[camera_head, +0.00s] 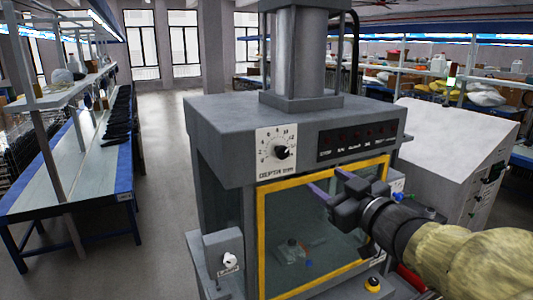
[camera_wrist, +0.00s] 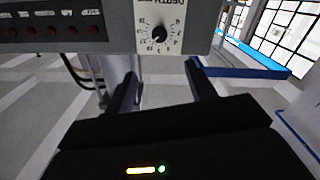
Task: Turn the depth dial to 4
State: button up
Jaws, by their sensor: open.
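The depth dial is a black knob (camera_head: 282,152) on a white, numbered plate (camera_head: 264,143) labelled DEPTH, on the upper front of the grey machine. A pale mark on the knob points toward the upper right in the head view; the exact number is too small to read. The knob also shows upside down in the wrist view (camera_wrist: 159,33). My gripper (camera_head: 325,184) is open and empty, its two fingers apart. It is right of and below the dial, in front of the yellow-framed window. In the wrist view, the dial lies beyond the fingers, apart from them.
A panel with red buttons (camera_head: 357,140) is right of the dial. The yellow-framed window (camera_head: 262,240) is below, with small items behind it. A yellow button (camera_head: 373,284) is low at the front. A long bench (camera_head: 65,185) stands left across clear floor.

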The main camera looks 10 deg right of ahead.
aim_at(283, 153)
jog(key=shift+w, duration=0.1)
jog(key=p+x, duration=0.5)
jog(key=x, duration=1.2)
jog(key=shift+w+f, duration=0.1)
jog(key=c, duration=0.9)
jog(key=shift+c, duration=0.2)
jog(key=shift+f+b, duration=0.1)
jog(key=shift+b, duration=0.2)
